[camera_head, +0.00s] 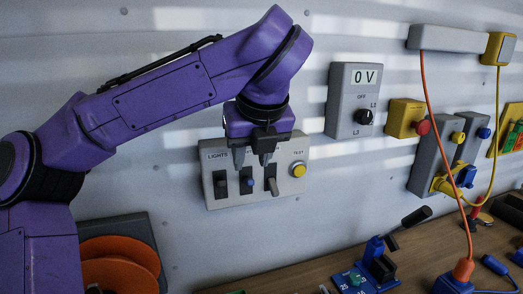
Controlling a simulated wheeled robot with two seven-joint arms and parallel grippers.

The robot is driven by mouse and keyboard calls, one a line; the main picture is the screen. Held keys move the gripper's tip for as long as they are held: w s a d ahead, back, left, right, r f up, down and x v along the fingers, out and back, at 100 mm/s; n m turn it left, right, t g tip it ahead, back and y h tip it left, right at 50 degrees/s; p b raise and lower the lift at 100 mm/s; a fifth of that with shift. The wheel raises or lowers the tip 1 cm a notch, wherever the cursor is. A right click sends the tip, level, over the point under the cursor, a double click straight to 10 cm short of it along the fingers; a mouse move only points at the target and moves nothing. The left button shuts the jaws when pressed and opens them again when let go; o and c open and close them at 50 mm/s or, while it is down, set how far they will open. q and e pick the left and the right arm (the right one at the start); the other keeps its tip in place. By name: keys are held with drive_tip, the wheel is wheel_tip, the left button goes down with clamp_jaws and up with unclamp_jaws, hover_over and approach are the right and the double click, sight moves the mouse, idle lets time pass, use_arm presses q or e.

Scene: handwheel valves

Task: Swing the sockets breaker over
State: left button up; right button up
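A grey breaker panel (208,200) is on the wall at the picture's centre. It carries a LIGHTS label, a partly hidden label beside it and a TEST label over a yellow button (298,170). My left gripper (252,160) points down in front of the panel's upper part. Its two fingers are apart with nothing seen between them. It covers part of the labels, so I cannot tell for certain which switch is the sockets breaker. Contact is unclear.
A meter box (343,110) reading 0 V, with a black knob, is up and right. A wooden bench (300,280) with blue parts is below. An orange reel (120,275) is lower left.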

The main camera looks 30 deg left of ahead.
sight(249, 179)
use_arm(q)
drive_tip(key=b+x, duration=0.1)
drive_tip(key=x, duration=0.2)
drive_tip(key=w+b+x, duration=0.1)
drive_tip(key=x, duration=0.2)
drive_tip(key=shift+w+d+f+b, duration=0.1)
drive_tip(key=shift+d+b, duration=0.05)
drive_tip(key=shift+b, duration=0.15)
drive_tip(key=shift+f, duration=0.25)
drive_tip(key=shift+s+a+r, duration=0.1)
drive_tip(key=shift+s+a, duration=0.15)
drive_tip(key=shift+s, duration=0.05)
drive_tip(key=shift+w+b, duration=0.35)
drive_tip(key=shift+b, duration=0.05)
drive_tip(key=shift+s, duration=0.15)
drive_tip(key=c, duration=0.7)
drive_tip(key=shift+o, duration=0.2)
